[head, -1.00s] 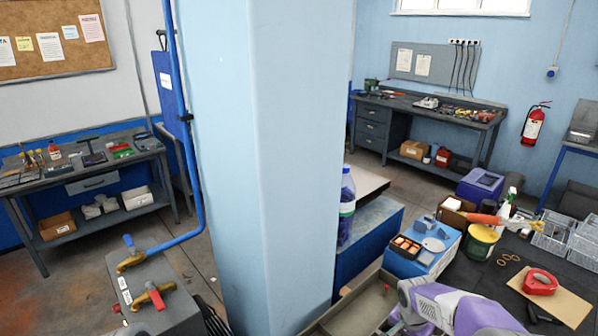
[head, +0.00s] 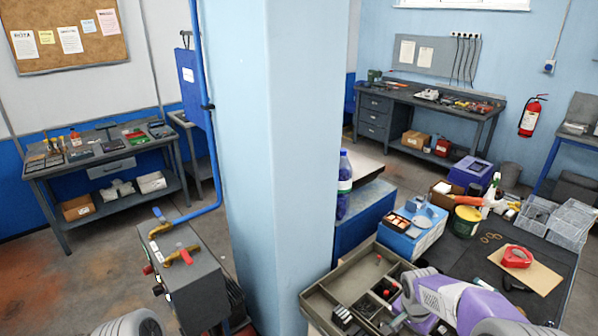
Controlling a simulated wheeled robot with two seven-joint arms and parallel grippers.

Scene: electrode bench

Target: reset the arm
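My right arm, white and purple, comes in from the bottom right and ends over the right side of an open grey drawer-like tray (head: 318,301). What looks like my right gripper (head: 398,319) is a small grey part at the arm's end, low over the tray. Its fingers are too small and covered to tell if they are open or shut, or whether they hold anything. On the left, only a rounded grey part of my arm shows at the bottom edge. My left gripper is out of view.
A light blue pillar (head: 290,150) stands mid-view. Left of it is a grey box with valves (head: 190,280). On the right, a dark bench holds a blue-and-white box (head: 410,240), a yellow-green tub (head: 466,222), a red tape dispenser (head: 516,257) and clear bins (head: 570,225).

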